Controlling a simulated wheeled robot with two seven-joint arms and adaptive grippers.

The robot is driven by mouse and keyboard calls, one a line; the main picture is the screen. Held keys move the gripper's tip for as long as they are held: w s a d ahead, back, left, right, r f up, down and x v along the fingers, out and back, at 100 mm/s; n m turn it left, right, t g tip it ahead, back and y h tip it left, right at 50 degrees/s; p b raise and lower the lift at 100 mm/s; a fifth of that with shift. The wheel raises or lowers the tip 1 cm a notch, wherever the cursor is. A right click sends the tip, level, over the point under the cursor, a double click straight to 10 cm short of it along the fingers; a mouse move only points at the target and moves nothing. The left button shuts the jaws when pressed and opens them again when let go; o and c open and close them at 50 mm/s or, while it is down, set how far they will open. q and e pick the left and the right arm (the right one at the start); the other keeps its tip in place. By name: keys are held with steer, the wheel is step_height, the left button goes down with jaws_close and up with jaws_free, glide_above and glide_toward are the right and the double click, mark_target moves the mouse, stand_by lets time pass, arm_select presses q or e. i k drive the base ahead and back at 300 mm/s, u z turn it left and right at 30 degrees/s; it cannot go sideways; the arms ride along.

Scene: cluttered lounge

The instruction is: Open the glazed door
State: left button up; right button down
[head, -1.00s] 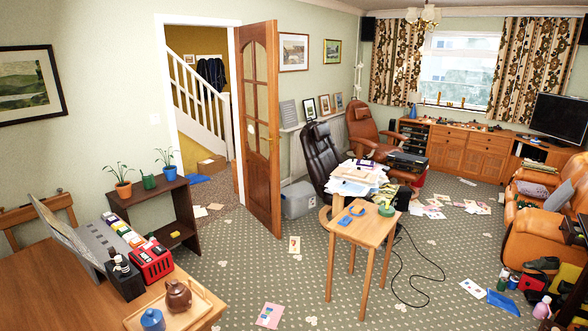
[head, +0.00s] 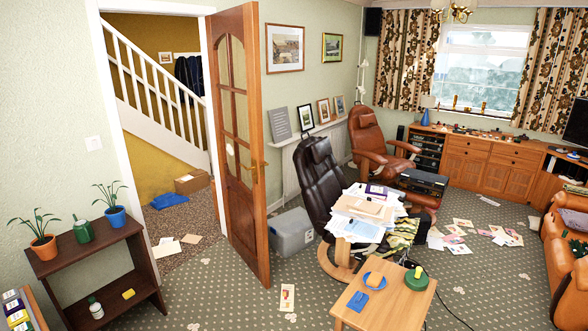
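The glazed door (head: 239,190) is a brown wooden door with arched glass panes. It stands ajar, swung into the lounge from its white frame (head: 209,130), with the doorway clear to its left. Through the doorway I see a white stair banister (head: 160,85) and a yellow wall. Neither of my grippers is in view.
A dark shelf with plant pots (head: 110,262) stands left of the doorway. A small wooden table (head: 400,305), a grey box (head: 291,233) and a black recliner piled with papers (head: 322,195) stand right of the door. Papers (head: 168,246) and a blue item lie on the doorway floor.

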mark_target(245, 208)
steer(key=i, duration=1.55)
steer(key=u, duration=1.5)
